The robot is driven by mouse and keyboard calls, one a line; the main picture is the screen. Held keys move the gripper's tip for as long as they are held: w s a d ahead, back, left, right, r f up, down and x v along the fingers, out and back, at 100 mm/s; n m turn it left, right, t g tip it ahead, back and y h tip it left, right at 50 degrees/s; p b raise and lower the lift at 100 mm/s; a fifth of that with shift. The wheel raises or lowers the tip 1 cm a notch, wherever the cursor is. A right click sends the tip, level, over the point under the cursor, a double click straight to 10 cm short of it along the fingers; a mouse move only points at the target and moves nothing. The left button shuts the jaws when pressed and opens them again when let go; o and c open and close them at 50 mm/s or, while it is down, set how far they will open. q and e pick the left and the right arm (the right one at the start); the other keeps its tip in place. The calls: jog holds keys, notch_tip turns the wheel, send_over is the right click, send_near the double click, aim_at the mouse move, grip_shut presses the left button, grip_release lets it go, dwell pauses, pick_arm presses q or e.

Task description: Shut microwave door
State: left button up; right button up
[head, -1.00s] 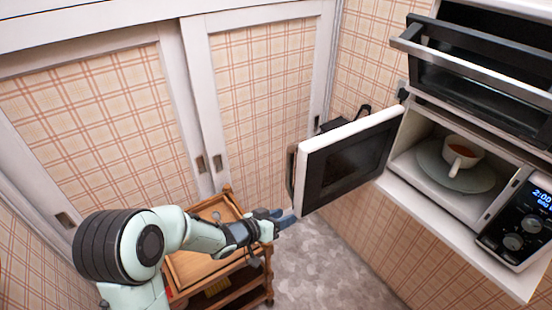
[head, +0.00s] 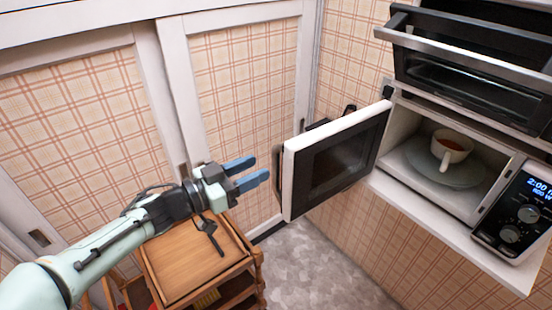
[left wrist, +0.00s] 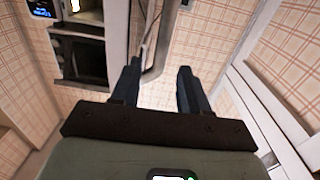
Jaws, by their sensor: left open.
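The microwave (head: 482,215) is at the right of the head view, with its door (head: 336,163) swung wide open toward the left. The door has a white edge and a dark window. A white cup (head: 450,150) of brown liquid stands on the glass turntable (head: 425,168) inside. My left gripper (head: 259,172) is open and empty, with its blue fingers pointing at the outer side of the door near its free edge. A small gap shows between fingertips and door. The left wrist view shows the two open fingers (left wrist: 158,88) with nothing between them. My right gripper is not in view.
A dark oven with its door (head: 470,60) open hangs above the microwave. A wooden cart (head: 195,262) stands below my left arm. White-framed plaid sliding doors (head: 250,105) are behind. Grey floor (head: 315,275) is clear below the microwave door.

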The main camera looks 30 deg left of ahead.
aim_at(273, 161)
pick_arm(q)
jog(key=x, duration=0.6)
jog(key=shift+w+d, duration=0.15)
jog(key=shift+w, duration=0.25)
grip_shut()
